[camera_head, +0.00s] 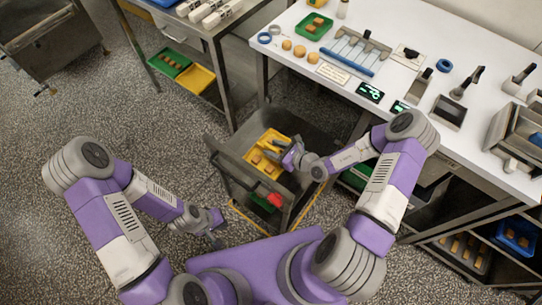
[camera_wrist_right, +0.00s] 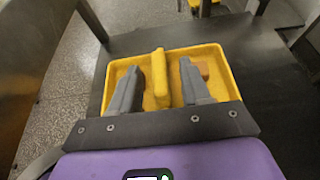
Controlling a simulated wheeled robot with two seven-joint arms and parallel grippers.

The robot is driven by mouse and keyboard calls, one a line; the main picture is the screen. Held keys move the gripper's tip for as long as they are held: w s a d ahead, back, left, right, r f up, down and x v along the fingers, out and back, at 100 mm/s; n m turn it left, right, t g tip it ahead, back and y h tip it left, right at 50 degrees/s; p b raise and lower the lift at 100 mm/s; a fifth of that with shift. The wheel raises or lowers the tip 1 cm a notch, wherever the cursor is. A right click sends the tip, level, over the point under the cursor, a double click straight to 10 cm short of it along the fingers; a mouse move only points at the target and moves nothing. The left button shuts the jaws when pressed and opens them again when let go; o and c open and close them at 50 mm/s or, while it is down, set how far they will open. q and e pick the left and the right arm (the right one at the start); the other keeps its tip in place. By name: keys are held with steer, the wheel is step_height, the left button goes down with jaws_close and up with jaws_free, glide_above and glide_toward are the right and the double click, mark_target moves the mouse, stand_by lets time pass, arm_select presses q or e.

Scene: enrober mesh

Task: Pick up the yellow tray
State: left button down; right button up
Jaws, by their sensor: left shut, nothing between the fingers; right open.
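The yellow tray (camera_head: 250,157) sits on top of a small dark cart (camera_head: 232,160) and holds brownish pieces. In the right wrist view the yellow tray (camera_wrist_right: 116,72) has a raised yellow bar (camera_wrist_right: 158,78) across its middle. My right gripper (camera_head: 274,147) is over the tray. In its wrist view the right gripper (camera_wrist_right: 161,68) is open, with one finger on each side of the bar. I cannot tell whether the fingers touch it. My left gripper (camera_head: 216,240) is shut and empty, low at the left, away from the cart. My right fingers hide part of the tray.
Another yellow tray (camera_head: 196,80) and a green tray (camera_head: 168,63) lie on a shelf at the left. A white bench (camera_head: 300,70) with tools stands behind.

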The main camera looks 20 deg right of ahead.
steer(key=shift+x, duration=0.95)
steer(key=shift+c, duration=0.3)
jaws_close()
stand_by(0.4)
